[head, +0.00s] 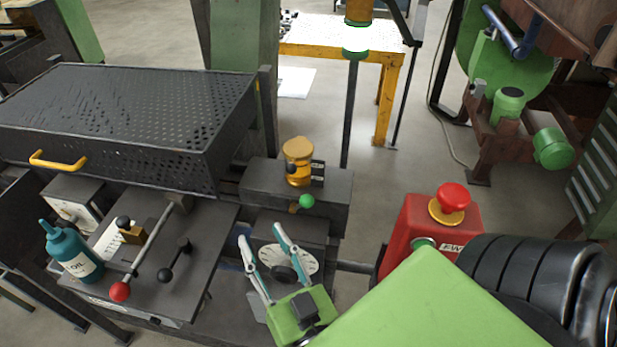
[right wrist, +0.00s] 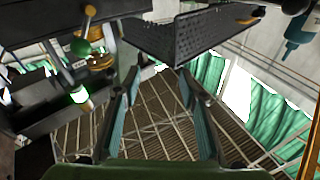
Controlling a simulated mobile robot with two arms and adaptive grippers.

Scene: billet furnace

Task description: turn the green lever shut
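The green lever shows in the head view as a round green knob (head: 306,201) at the front of a dark box, just below a yellow valve body (head: 298,160). Its arm is mostly hard to make out. My right gripper (head: 261,235) is open and empty, its two teal fingers apart, in front of and left of the knob and not touching it. In the right wrist view the open fingers (right wrist: 160,72) have nothing between them. A green ball on a stem (right wrist: 90,11) shows at upper left there; I cannot tell surely that it is the lever. My left gripper is not in view.
A white dial (head: 301,262) lies beneath my right fingers. A red box with a red mushroom button (head: 453,197) stands right. At left are a perforated black cover (head: 130,115), a red-knobbed lever (head: 120,291) and an oil bottle (head: 70,250).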

